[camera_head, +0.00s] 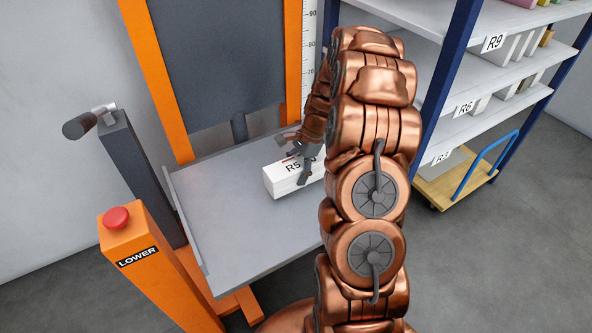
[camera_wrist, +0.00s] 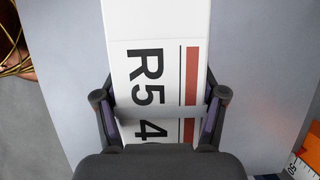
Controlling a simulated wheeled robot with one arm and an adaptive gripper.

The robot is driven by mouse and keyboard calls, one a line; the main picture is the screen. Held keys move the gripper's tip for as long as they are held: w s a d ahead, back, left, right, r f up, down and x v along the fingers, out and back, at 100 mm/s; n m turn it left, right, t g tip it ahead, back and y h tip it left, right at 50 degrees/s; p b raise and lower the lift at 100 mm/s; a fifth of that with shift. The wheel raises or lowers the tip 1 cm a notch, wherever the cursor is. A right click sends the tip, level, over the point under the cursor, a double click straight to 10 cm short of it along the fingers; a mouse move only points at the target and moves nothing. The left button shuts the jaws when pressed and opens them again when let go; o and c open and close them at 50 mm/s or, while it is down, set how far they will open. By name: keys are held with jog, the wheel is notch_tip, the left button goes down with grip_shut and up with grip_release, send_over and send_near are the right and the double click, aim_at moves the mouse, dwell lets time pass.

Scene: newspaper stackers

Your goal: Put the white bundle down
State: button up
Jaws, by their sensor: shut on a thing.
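The white bundle (camera_head: 284,181) is a long white block marked "R5" with a red stripe. It is at the grey platform (camera_head: 225,225) of the orange lift, over its right part; I cannot tell for sure whether its underside touches the surface. My gripper (camera_head: 303,163) is shut on the bundle from above, partly hidden behind my arm. In the wrist view the bundle (camera_wrist: 155,25) lies between the two dark fingers of my gripper (camera_wrist: 160,113), with a band across it and "R5 4" readable. The bundle's right end is hidden by my arm in the head view.
An orange post with a red button (camera_head: 116,218) and a "LOWER" label stands at the left. A dark crank handle (camera_head: 88,122) is behind it. A blue-framed shelf (camera_head: 448,90) and a wooden cart (camera_head: 455,180) are at the right. The platform's left and front are clear.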

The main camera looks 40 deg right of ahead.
jog(key=shift+f, duration=1.2)
jog(key=shift+f, duration=0.1)
jog(key=o, duration=1.8)
